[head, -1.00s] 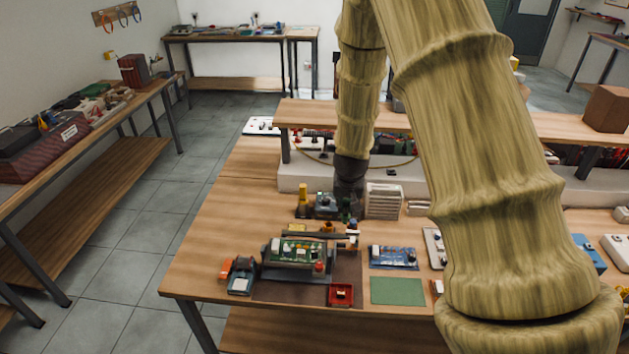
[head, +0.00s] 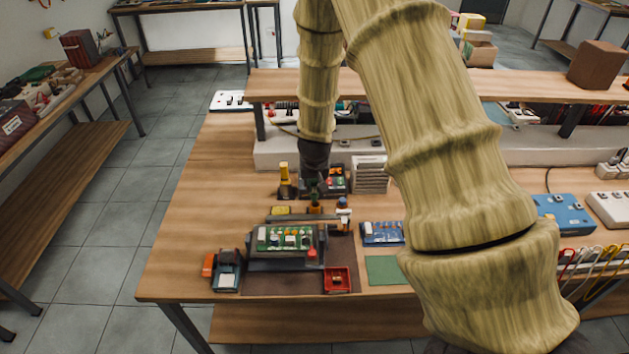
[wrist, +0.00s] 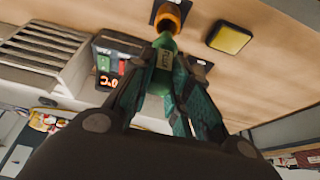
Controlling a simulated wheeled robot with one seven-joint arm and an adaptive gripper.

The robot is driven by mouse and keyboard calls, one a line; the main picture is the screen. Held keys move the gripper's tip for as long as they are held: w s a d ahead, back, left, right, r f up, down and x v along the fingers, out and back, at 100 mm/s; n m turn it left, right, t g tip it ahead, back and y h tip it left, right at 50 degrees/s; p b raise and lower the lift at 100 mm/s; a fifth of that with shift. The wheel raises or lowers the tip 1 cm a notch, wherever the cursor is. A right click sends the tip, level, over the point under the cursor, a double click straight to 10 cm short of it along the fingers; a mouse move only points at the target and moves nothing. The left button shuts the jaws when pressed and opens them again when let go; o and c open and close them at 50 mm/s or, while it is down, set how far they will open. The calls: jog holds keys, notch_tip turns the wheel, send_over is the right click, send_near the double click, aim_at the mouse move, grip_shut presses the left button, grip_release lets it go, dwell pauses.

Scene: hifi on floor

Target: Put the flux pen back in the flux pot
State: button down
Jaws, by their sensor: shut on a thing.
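The flux pen (wrist: 160,64) is green with a label reading FLUX. My gripper (wrist: 167,88) is shut on it in the wrist view. The pen's narrow end points at the orange flux pot (wrist: 172,14), which stands on a dark square. The tip overlaps the pot's near edge in that view; I cannot tell whether it is inside. In the head view the green pen (head: 314,188) hangs below my gripper (head: 315,179), roughly upright, just above or at the small orange pot (head: 315,208).
A yellow sponge (wrist: 230,38) lies near the pot. A station with a red display (wrist: 108,78) stands close to my gripper. A shelf (head: 400,86) spans behind.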

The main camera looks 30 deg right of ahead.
aim_at(315, 188)
jog(key=shift+s+f+b, duration=0.4)
jog(key=shift+f, duration=0.25)
jog(key=shift+w+f+b, duration=0.1)
jog(key=shift+f+b, duration=0.4)
jog(key=shift+f, duration=0.55)
jog(key=c, duration=0.7)
grip_release()
jog(key=shift+r+p, duration=2.55)
jog(key=shift+r, duration=0.95)
jog(key=shift+f, duration=0.1)
